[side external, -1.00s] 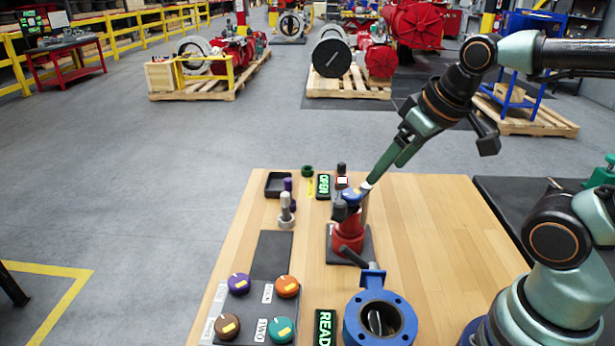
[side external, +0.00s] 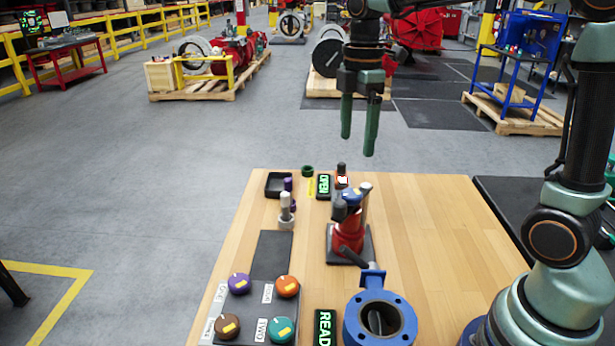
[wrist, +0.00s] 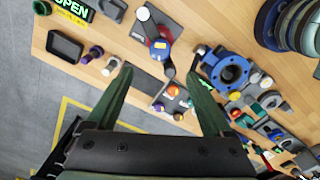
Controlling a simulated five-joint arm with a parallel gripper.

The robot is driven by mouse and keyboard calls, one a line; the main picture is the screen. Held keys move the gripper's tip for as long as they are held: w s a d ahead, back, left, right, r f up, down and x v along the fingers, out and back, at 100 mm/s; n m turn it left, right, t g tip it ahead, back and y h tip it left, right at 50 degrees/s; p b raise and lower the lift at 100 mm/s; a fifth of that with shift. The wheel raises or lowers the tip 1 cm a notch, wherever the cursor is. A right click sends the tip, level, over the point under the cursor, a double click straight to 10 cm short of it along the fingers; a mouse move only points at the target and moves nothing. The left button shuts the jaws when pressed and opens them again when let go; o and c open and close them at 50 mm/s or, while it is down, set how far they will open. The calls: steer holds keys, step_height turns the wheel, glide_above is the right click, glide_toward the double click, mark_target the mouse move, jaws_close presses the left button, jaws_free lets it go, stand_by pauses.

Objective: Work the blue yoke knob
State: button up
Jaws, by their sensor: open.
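The blue yoke knob (side external: 352,195) sits on top of the red actuator post (side external: 349,237), which stands on a dark plate on the wooden table. A pale-tipped arm and a dark grey cylinder stand at the yoke. In the wrist view the blue yoke (wrist: 158,50) lies ahead, between the lines of the fingers. My gripper (side external: 358,142) hangs above and apart from it, fingers pointing down, open with nothing between them. Both fingers of my gripper (wrist: 162,73) show spread in the wrist view. A sign (side external: 323,185) behind the post reads OPEN.
A blue butterfly valve body (side external: 380,322) stands in front of the post. A panel with purple (side external: 239,283), orange (side external: 287,286), brown and teal knobs lies front left. A black tray (side external: 279,184) and small pegs (side external: 286,208) stand back left.

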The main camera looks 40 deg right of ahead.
mark_target(352, 193)
step_height(352, 193, down, 12)
steer(key=shift+r, duration=0.1)
stand_by(0.4)
steer(key=shift+c, duration=0.3)
jaws_close()
